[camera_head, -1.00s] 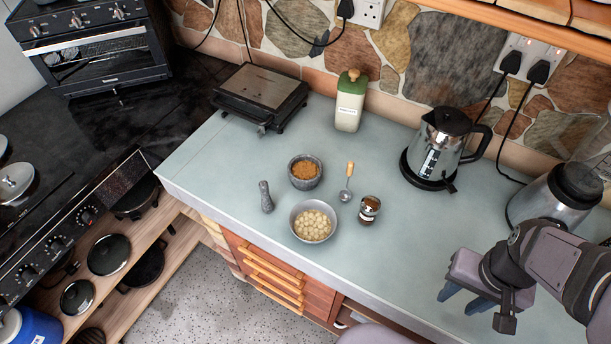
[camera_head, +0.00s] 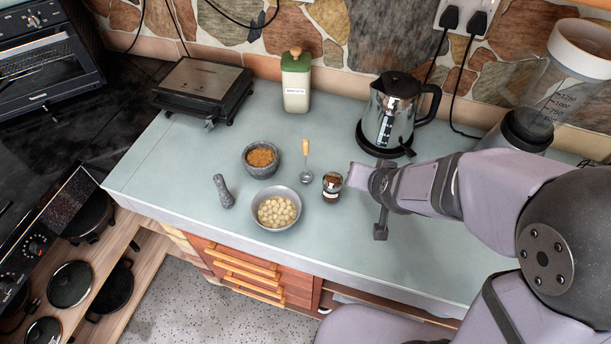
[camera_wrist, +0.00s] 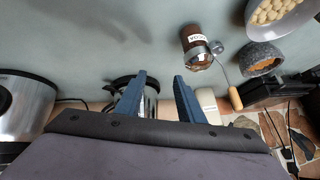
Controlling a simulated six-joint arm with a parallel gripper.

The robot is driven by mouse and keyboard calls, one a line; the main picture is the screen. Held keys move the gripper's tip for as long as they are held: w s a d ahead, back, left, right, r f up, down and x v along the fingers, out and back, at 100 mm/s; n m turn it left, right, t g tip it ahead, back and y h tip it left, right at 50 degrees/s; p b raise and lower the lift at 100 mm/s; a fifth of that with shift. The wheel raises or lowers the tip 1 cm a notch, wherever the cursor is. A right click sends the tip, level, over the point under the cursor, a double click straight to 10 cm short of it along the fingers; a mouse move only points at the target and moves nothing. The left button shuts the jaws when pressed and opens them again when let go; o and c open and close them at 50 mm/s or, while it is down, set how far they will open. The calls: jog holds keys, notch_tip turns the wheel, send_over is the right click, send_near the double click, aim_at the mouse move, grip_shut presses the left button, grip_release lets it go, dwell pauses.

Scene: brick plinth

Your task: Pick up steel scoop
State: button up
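The steel scoop (camera_head: 306,163) lies on the counter with its wooden handle pointing to the back wall and its small steel bowl toward the front. In the wrist view the scoop (camera_wrist: 235,97) is right of the fingers, its bowl beside the jar. My gripper (camera_wrist: 159,85) is open, with two blue fingers apart and nothing between them. In the head view my gripper (camera_head: 358,176) is above the counter just right of the small labelled jar (camera_head: 332,187), which stands between it and the scoop.
Left of the scoop are a stone mortar (camera_head: 262,170) with brown contents, a bowl (camera_head: 277,225) of pale round items and a pestle (camera_head: 223,191). Behind stand a green-lidded canister (camera_head: 296,82), a kettle (camera_head: 391,112) and a grill (camera_head: 203,88). The front-right counter is mostly clear.

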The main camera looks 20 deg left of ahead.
aim_at(305, 148)
jog(key=w+a+r+m+t+b, duration=0.1)
jog(key=w+a+r+t+b, duration=0.2)
jog(key=a+t, duration=0.55)
jog(key=shift+s+a+f+n+t+b, duration=0.1)
jog(key=shift+s+a+n+t+b, duration=0.4)
jog(key=shift+a, duration=0.6)
jog(key=shift+s+a+f+n+t+b, duration=0.2)
jog(key=shift+s+a+n+b, duration=0.15)
jog(key=shift+s+a+b, duration=0.45)
jog(key=shift+s+a+f+n+t+b, duration=0.1)
jog(key=shift+s+a+n+t+b, duration=0.3)
jog(key=shift+s+a, duration=0.7)
jog(key=shift+w+a+f+p, duration=0.1)
jog(key=shift+w+a+p, duration=0.2)
jog(key=shift+w, duration=0.55)
jog(key=shift+w+a+p, duration=0.2)
jog(key=shift+w+p, duration=0.25)
jog(key=shift+w, duration=0.45)
jog(key=shift+w+a+f+p, duration=0.1)
jog(key=shift+w+a+p, duration=0.2)
jog(key=shift+w, duration=0.55)
jog(key=shift+d, duration=0.1)
grip_shut()
